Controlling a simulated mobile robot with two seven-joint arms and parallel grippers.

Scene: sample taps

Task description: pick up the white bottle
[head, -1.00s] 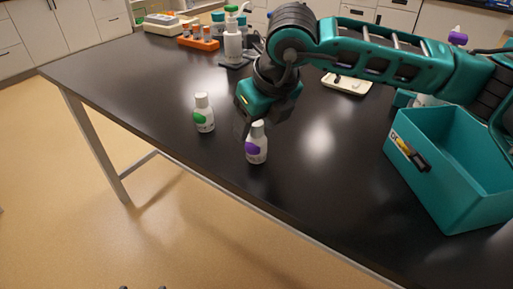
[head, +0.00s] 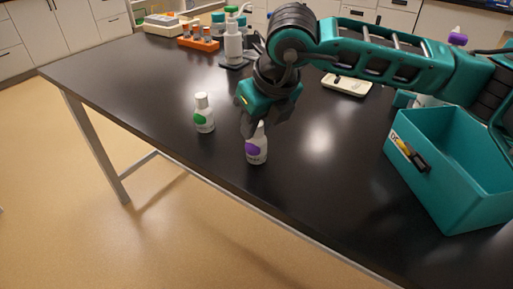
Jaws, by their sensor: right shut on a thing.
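Two small white bottles stand upright on the black bench top in the head view. One white bottle with a purple label (head: 256,151) stands near the front edge. The other white bottle with a green label (head: 203,114) stands to its left and a little farther back. My right gripper (head: 256,128) reaches down from above and is shut on the purple-labelled bottle at its cap, which the fingers partly hide. The bottle's base appears to be on the bench. My left gripper is not in view.
A teal open box (head: 445,190) stands to the right on the bench (head: 300,190). Behind are a white pump bottle (head: 233,45), an orange tube rack (head: 198,43) and a pale tray (head: 346,84). The bench's front edge is close to the purple-labelled bottle.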

